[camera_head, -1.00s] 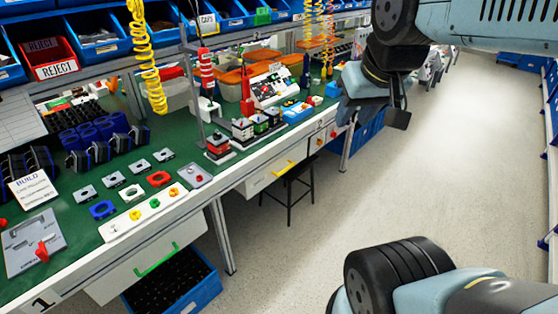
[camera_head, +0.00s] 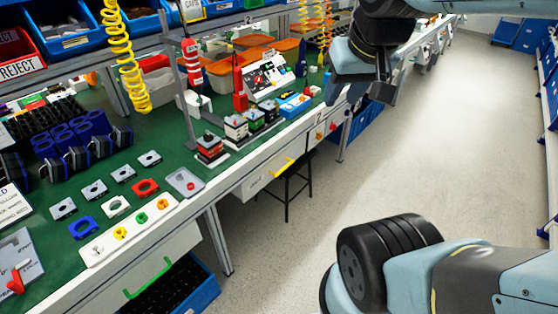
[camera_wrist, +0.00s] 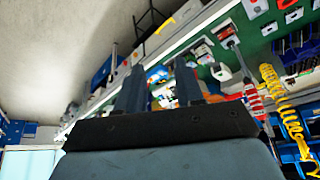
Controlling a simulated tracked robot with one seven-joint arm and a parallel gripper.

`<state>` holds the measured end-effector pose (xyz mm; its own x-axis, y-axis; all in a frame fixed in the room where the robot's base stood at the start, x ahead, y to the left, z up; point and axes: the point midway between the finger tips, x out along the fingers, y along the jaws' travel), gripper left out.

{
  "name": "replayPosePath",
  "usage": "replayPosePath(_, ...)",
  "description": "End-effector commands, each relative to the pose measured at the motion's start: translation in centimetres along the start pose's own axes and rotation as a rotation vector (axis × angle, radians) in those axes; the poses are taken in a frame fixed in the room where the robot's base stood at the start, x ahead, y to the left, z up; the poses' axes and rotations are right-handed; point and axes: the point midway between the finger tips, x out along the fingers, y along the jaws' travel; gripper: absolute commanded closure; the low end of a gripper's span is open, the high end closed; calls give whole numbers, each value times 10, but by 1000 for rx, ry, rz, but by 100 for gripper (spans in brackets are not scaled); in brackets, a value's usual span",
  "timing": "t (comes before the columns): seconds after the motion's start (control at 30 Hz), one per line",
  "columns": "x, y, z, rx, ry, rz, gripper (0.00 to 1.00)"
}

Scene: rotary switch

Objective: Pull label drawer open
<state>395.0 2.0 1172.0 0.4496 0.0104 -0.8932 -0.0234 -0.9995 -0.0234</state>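Two white drawers show under the green-topped bench (camera_head: 150,200) in the head view. The near drawer (camera_head: 108,285) has a green handle (camera_head: 147,278). The farther drawer (camera_head: 255,184) has a yellow handle (camera_head: 283,168), which also shows in the wrist view (camera_wrist: 165,25). Both look shut. No label readable here tells which is the label drawer. My gripper (camera_head: 360,92) is raised at the upper right, apart from both drawers. In the wrist view its two fingers (camera_wrist: 159,88) stand apart with nothing held between them.
A black stool (camera_head: 287,190) stands under the bench beside the yellow-handled drawer. A blue bin (camera_head: 205,290) of dark parts sits below the green-handled one. The aisle floor (camera_head: 425,130) on the right is clear.

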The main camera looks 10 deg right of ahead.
Motion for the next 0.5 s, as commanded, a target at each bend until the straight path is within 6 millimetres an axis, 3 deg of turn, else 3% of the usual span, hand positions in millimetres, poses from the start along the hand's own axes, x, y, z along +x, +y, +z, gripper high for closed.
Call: replayPosePath(0.5, 86, -18, -30, 460, -389, -107, 64)
